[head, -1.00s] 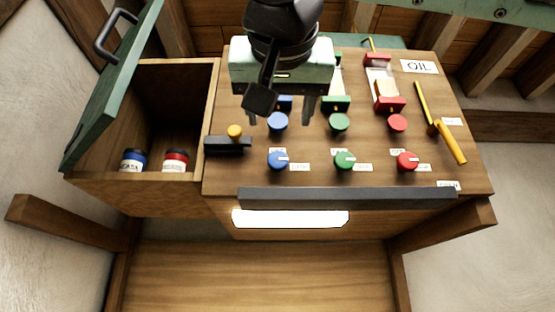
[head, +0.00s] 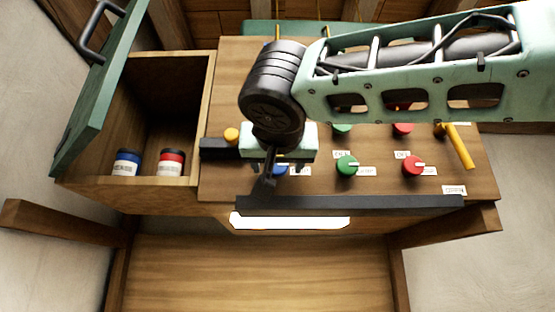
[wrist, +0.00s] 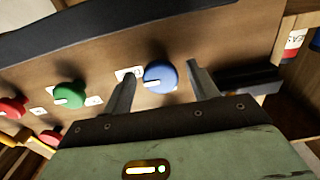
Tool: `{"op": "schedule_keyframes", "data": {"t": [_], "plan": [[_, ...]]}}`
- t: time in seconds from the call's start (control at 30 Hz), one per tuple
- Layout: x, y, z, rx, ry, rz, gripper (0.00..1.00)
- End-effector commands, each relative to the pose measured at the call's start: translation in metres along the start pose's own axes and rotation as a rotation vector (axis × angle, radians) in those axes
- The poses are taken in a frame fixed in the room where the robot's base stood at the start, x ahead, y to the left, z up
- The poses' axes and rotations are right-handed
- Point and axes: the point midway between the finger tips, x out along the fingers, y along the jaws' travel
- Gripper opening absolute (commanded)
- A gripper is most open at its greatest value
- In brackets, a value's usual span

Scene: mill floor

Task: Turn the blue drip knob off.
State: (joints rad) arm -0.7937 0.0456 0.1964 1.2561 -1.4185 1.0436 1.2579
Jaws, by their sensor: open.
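The blue drip knob (wrist: 160,77) is round with a white pointer mark and sits on the wooden panel. My gripper (wrist: 163,82) is open, with one finger on each side of the blue knob in the wrist view. Whether the fingers touch the knob cannot be told.
A green knob (head: 347,165) and a red knob (head: 413,166) sit to the right. A dark bar (head: 350,203) edges the panel's front. A dark block with a yellow knob (head: 231,135) is left. An open box holds a blue jar (head: 127,163) and a red jar (head: 171,163).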

Motion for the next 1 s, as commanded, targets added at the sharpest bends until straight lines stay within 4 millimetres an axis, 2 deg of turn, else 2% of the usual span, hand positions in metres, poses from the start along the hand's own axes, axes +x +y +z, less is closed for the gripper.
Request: {"op": "schedule_keyframes", "data": {"t": [0.13,0.2,0.3,0.67,1.0], "plan": [[-0.0001,0.0,0.0004,0.0,0.0,0.0,0.59],[-0.0002,-0.0001,0.0004,0.0,0.0,0.0,0.39],[-0.0002,-0.0001,0.0003,-0.001,0.0,0.0,0.15],[-0.0002,0.0002,0.0013,-0.043,0.0,0.0,0.15],[-0.0001,0.0004,0.0023,-0.269,-0.001,0.0,0.15]]}}
